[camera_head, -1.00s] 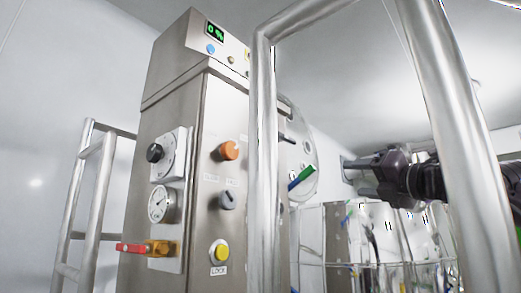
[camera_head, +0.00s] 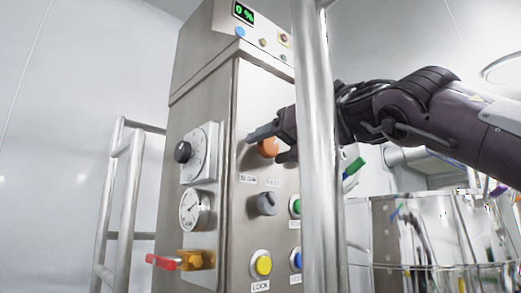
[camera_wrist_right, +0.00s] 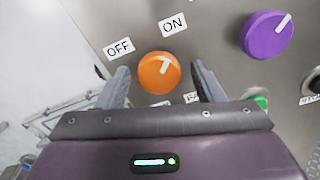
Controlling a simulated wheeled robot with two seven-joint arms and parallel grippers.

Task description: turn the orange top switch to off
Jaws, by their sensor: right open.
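The orange top switch (camera_head: 268,147) is a round knob on the front of the steel cabinet. In the right wrist view the orange switch (camera_wrist_right: 157,75) has a white mark pointing up and right, toward the ON label (camera_wrist_right: 173,25); the OFF label (camera_wrist_right: 120,48) is to its upper left. My right gripper (camera_head: 268,146) is open, with one finger on each side of the knob. In the right wrist view the fingers of my right gripper (camera_wrist_right: 164,86) show gaps to the knob, so it is not gripped. My left gripper is not in view.
A vertical steel post (camera_head: 318,160) stands in front of the cabinet (camera_head: 215,110), and my right arm passes behind it. A grey knob (camera_head: 265,203) and yellow button (camera_head: 262,265) sit below. A purple knob (camera_wrist_right: 266,35) is right of the orange one in the wrist view.

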